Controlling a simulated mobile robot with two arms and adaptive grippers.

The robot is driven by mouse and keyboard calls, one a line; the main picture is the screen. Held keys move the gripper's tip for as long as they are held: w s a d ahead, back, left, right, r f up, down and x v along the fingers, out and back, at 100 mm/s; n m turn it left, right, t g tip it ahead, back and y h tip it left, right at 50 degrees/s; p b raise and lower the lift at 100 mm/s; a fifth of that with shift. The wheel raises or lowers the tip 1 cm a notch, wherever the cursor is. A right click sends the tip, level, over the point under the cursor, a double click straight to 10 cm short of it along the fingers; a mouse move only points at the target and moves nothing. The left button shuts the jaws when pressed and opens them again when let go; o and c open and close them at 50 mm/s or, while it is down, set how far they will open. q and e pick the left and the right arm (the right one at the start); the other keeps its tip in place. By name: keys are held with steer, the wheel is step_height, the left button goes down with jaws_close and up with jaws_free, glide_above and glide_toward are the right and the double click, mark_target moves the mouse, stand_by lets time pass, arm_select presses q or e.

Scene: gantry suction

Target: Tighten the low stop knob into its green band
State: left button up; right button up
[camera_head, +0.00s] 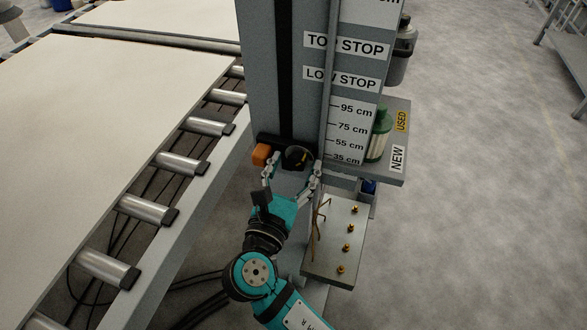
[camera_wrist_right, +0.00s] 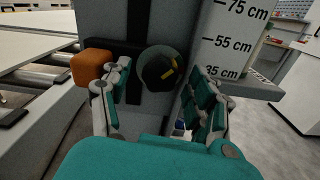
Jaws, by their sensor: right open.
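The low stop knob (camera_head: 298,157) is black and round with a yellow mark, on a dark carriage low on the grey column. It also shows in the right wrist view (camera_wrist_right: 160,69), where a greenish-grey area lies around its upper side. I cannot make out a clear green band. An orange block (camera_head: 261,155) sits on the carriage left of the knob. My right gripper (camera_head: 292,172) is open, just in front of the knob, its fingers to either side and a little below it. In the right wrist view, the fingers (camera_wrist_right: 159,90) look apart from the knob. My left gripper is out of view.
A roller conveyor (camera_head: 165,208) with large pale boards runs along the left. A small shelf (camera_head: 398,140) with a green-and-white bottle (camera_head: 378,135) juts out right of the column. A plate with brass fittings (camera_head: 335,245) stands below it. Open floor lies to the right.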

steer(key=shift+c, duration=0.4)
steer(key=c, duration=1.1)
steer(key=shift+r+m+p, duration=0.15)
steer(key=shift+m+p, duration=0.45)
steer(key=shift+p, duration=0.05)
steer(key=shift+m, duration=0.5)
steer(key=o, duration=1.2)
steer(key=shift+s, duration=0.1)
steer(key=v, duration=0.8)
